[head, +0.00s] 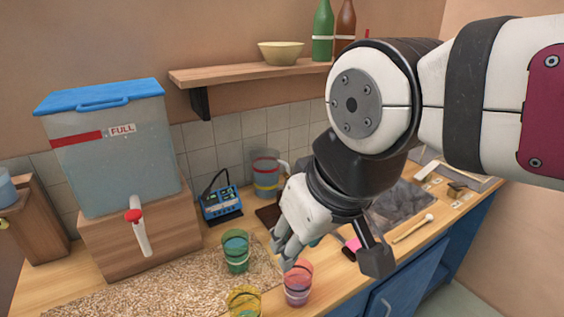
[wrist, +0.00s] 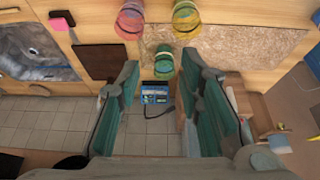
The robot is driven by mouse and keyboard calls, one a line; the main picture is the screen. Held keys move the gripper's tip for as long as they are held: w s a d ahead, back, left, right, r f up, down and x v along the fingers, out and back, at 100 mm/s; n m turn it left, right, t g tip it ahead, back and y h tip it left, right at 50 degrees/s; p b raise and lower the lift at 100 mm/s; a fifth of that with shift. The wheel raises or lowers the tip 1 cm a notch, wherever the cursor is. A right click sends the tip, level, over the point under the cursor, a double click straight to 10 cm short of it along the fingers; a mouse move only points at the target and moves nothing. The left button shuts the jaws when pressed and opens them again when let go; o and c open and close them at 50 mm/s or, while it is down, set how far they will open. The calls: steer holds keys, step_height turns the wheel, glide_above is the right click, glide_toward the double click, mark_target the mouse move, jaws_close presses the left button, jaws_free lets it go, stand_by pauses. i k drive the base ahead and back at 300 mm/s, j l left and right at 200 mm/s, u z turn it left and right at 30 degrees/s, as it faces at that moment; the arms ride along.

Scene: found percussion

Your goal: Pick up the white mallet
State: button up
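In the head view a mallet with a pale wooden handle (head: 411,229) and a small whitish round head (head: 429,217) lies on the counter at the right, in front of the sink. My gripper (head: 284,255) hangs above the cups, well to the left of the mallet and apart from it. In the wrist view my gripper (wrist: 158,68) has its two green-padded fingers wide apart, with nothing held between them. I cannot make out the mallet clearly in the wrist view.
Green (head: 236,252), yellow (head: 244,302) and pink (head: 298,284) cups stand below my gripper. A pink sponge (head: 353,244) lies between them and the mallet. The sink (head: 402,203) is behind the mallet. A blue-lidded tank (head: 118,150) stands left; a shelf (head: 250,72) hangs above.

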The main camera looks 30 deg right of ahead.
mark_target(428, 217)
steer(key=z, duration=1.45)
steer(key=k, duration=0.7)
steer(key=i+l+u, duration=0.15)
steer(key=i, duration=0.2)
steer(key=i+l+u, duration=0.1)
steer(key=i+l, duration=0.15)
steer(key=i, duration=0.1)
